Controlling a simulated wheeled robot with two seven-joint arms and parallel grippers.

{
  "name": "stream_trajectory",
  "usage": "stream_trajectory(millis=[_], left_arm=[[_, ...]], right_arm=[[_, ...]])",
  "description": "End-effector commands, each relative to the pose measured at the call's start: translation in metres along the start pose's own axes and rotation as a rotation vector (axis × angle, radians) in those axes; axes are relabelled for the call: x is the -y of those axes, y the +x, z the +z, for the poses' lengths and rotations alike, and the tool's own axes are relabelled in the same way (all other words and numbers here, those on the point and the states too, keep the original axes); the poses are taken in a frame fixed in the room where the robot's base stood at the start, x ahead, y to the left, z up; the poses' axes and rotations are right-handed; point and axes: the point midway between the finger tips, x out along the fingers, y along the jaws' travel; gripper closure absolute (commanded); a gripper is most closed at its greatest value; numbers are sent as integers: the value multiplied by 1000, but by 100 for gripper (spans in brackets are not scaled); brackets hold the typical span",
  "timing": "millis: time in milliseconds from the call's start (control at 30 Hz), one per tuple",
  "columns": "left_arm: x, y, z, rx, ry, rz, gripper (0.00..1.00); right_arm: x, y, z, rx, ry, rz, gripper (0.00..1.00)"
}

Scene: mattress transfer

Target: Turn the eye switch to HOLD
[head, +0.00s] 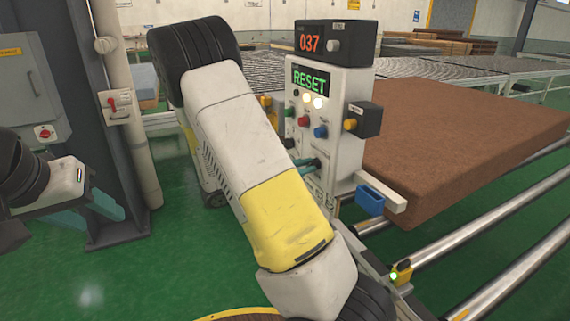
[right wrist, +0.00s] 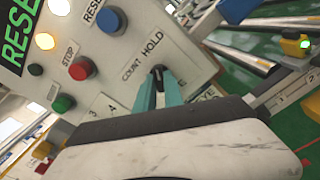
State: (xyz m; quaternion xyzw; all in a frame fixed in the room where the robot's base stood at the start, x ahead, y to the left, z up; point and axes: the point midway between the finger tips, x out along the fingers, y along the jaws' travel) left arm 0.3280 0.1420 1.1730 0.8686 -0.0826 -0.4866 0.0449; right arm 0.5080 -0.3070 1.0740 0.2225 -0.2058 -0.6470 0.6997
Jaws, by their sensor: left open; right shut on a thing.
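The eye switch (right wrist: 158,72) is a small black knob on the white control panel (right wrist: 115,50). The words COUNT and HOLD are printed above it in the right wrist view, and an EYE label is partly covered beside it. My right gripper (right wrist: 160,86) has its teal fingers closed on the knob, one on each side. I cannot tell surely which word the knob points to. In the head view this gripper (head: 308,164) is at the panel's lower part, partly behind my arm. My left gripper (head: 88,205) is open and empty at the far left, away from the panel.
The panel's green display (head: 311,80) reads RESET, and the counter box (head: 335,42) above reads 037. Red stop (right wrist: 81,68), blue reset (right wrist: 110,19) and green (right wrist: 63,103) buttons are close by. A brown mattress (head: 465,140) lies on rollers at right.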

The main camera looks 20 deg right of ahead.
Motion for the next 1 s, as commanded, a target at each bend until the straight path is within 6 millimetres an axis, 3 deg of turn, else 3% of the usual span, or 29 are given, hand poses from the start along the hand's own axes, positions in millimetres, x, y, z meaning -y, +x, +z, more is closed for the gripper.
stream_trajectory(millis=[433, 467, 567, 867, 1000], left_arm=[[0, 0, 0, 0, 0, 0, 52], [0, 0, 0, 0, 0, 0, 52], [0, 0, 0, 0, 0, 0, 52], [0, 0, 0, 0, 0, 0, 52], [0, 0, 0, 0, 0, 0, 52]], right_arm=[[0, -1, -1, -3, 12, 0, 100], [0, -1, -1, -3, 12, 0, 85], [0, -1, -1, -3, 11, 0, 66], [0, -1, 0, -1, 10, 0, 65], [0, -11, -1, -2, 11, 2, 65]])
